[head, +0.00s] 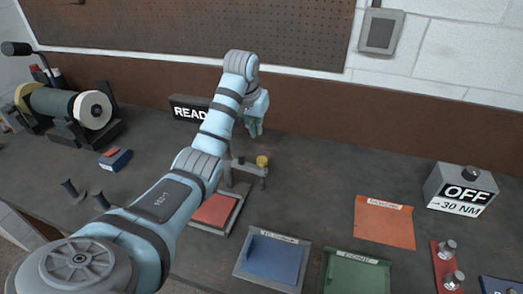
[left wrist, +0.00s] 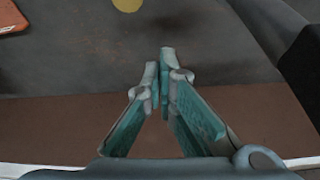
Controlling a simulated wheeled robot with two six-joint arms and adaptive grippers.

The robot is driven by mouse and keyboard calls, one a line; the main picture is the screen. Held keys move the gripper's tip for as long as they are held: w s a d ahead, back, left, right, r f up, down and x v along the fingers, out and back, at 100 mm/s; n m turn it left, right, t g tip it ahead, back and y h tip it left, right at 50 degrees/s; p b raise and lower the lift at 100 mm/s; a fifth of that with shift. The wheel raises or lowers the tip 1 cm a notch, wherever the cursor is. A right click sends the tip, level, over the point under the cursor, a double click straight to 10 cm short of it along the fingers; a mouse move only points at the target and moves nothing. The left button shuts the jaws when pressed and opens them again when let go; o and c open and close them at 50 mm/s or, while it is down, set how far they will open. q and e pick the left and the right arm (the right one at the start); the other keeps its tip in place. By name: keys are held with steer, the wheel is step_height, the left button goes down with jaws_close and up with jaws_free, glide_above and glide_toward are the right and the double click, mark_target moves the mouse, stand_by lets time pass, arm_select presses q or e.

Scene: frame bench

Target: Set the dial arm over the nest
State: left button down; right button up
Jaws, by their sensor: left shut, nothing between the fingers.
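The dial arm (head: 250,169) is a grey bar on a post with a yellow knob on its right end; my own arm hides part of its left side. The nest, a grey frame (head: 234,217) with a red pad in it, sits in front of the dial arm and is partly covered by my arm. My left gripper (head: 254,128) is behind the dial arm near the back panel, pointing down, shut and empty. In the left wrist view its fingertips (left wrist: 163,78) meet, apart from the yellow knob (left wrist: 127,4) at the top edge. My right gripper is not in view.
A READY sign (head: 187,107) stands left of the gripper. Blue (head: 271,260), green (head: 357,275) and orange (head: 384,222) trays or mats lie at front right, with an OFF -30 NM box (head: 462,190) beyond. A spool device (head: 70,106) stands far left. The back right bench is clear.

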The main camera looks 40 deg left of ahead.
mark_target(242, 162)
arm_select(q)
steer(key=d+x, duration=0.1)
steer(key=x, duration=0.9)
steer(key=s+p, duration=0.2)
steer(key=s, duration=0.2)
steer(key=shift+d+r, duration=0.1)
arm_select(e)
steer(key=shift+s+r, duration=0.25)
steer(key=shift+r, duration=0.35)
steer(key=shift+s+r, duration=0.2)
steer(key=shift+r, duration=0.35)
arm_select(q)
steer(key=shift+w, duration=0.1)
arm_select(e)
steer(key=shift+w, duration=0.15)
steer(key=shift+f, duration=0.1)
